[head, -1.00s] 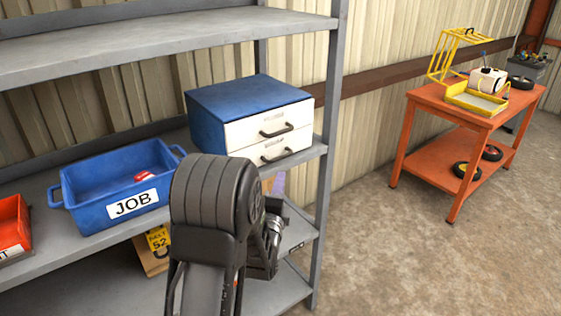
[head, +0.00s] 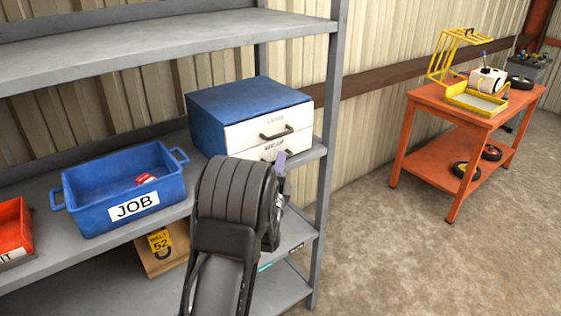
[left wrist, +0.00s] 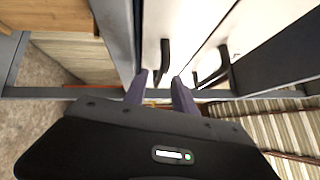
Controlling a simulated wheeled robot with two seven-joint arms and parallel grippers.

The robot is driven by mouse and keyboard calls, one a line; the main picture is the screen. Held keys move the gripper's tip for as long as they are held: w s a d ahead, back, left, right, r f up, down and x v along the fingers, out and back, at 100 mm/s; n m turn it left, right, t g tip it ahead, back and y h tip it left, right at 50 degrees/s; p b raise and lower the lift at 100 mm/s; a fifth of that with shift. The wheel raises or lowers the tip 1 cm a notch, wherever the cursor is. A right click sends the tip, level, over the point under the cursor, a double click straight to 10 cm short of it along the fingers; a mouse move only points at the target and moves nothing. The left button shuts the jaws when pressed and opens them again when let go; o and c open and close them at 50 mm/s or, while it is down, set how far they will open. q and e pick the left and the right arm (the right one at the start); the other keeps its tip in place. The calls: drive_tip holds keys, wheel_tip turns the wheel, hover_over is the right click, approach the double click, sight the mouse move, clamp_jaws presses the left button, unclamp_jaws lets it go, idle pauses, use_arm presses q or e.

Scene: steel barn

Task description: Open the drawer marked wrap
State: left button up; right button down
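A blue cabinet (head: 235,98) with two white drawers stands on the middle shelf. The upper drawer (head: 242,134) and the lower drawer (head: 240,153) both look shut. Each has a small label, too blurred to read. My left gripper (head: 281,162) is in front of the lower drawer and hides part of it and its handle. In the left wrist view my left gripper (left wrist: 160,80) is open, its fingertips apart near the lower drawer's dark handle (left wrist: 165,54). The upper handle (left wrist: 213,66) is to the right. I cannot tell if the fingers touch the handle. My right gripper is out of view.
A blue bin (head: 88,213) marked JOB stands left of the cabinet, with a red bin (head: 12,222) beyond it. A grey shelf post (head: 327,120) rises close right of the cabinet. An orange cart (head: 440,106) stands farther right, with open floor between.

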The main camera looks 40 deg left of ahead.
use_arm(q)
drive_tip(key=shift+w+a+r, duration=0.1)
drive_tip(key=shift+w+a, duration=0.15)
drive_tip(key=shift+w, duration=0.25)
clamp_jaws()
idle(1.1)
